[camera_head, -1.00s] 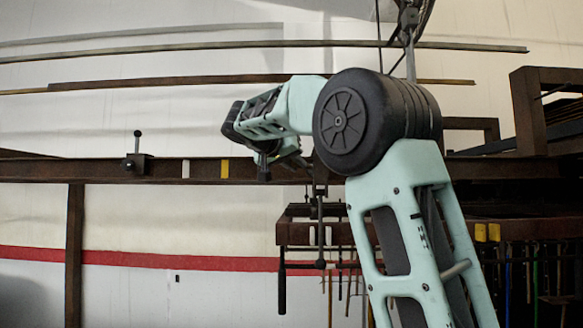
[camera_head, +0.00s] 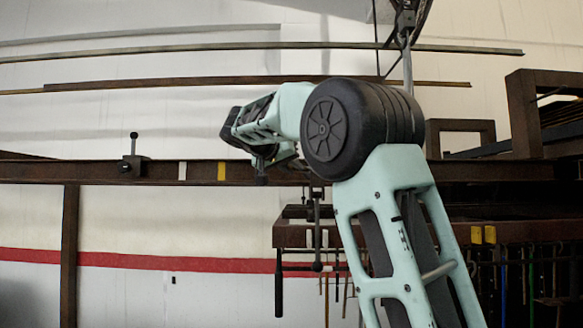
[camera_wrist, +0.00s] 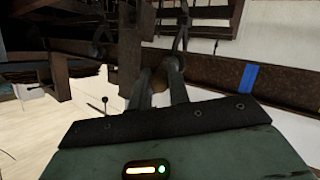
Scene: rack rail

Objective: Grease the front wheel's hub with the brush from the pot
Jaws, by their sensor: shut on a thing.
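My gripper (camera_wrist: 158,88) shows in the wrist view with its two dark fingers close together. They are shut on a small brown thing (camera_wrist: 156,79), mostly hidden between them; I cannot tell if it is the brush. In the head view my arm reaches left in front of the dark rail, and the fingertips are too small and dark to read. A dark curved rim (camera_head: 423,18), perhaps part of a wheel, is cut off at the top edge. I cannot make out a hub or a grease pot in either view.
The long rusty rail (camera_head: 95,170) crosses behind my arm. It carries a black-knobbed lever fitting (camera_head: 133,160) and a yellow mark (camera_head: 221,170). Clamps hang below it. A rusty frame (camera_head: 525,110) stands at right. Blue tape (camera_wrist: 248,78) shows on a beam in the wrist view.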

